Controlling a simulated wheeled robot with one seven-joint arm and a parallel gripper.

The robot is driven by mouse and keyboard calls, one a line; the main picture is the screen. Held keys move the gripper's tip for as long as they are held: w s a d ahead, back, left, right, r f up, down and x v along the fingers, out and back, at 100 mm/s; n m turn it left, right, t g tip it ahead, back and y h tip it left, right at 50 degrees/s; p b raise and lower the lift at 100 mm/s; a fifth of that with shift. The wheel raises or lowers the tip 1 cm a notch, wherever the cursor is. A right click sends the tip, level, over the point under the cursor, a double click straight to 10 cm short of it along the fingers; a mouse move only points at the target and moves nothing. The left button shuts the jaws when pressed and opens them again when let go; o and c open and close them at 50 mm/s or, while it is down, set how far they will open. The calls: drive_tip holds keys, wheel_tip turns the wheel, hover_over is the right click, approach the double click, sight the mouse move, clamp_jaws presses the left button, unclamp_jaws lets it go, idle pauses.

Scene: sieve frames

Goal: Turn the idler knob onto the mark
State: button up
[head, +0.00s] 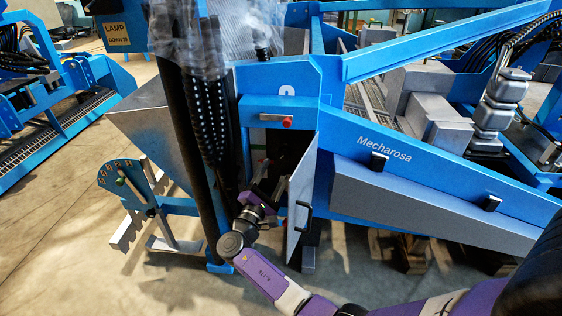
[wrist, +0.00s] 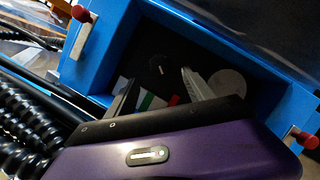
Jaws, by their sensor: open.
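A dark recess in a blue housing (wrist: 262,70) fills the wrist view. Inside it is a dark round knob (wrist: 158,66) with a short pale line; I take it to be the idler knob. A strip of white, green and red (wrist: 148,101) lies below it, partly hidden by my gripper; which part is the mark, I cannot tell. My gripper (wrist: 160,78) is open, its two grey fingers pointing into the recess either side of the knob's line of sight, apparently short of it. In the head view my gripper (head: 271,176) is at the cabinet opening, where the knob is hidden.
An open metal door (head: 301,190) with a dark handle stands just right of my gripper. Black coiled hoses (head: 208,110) hang to the left. Red knobs (wrist: 84,16) and (wrist: 304,138) jut from the housing. A grey disc (wrist: 227,82) sits in the recess, right of the fingers.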

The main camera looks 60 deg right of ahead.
sight(283, 156)
drive_tip(key=shift+b+x, duration=0.35)
drive_tip(key=shift+x, duration=3.6)
clamp_jaws()
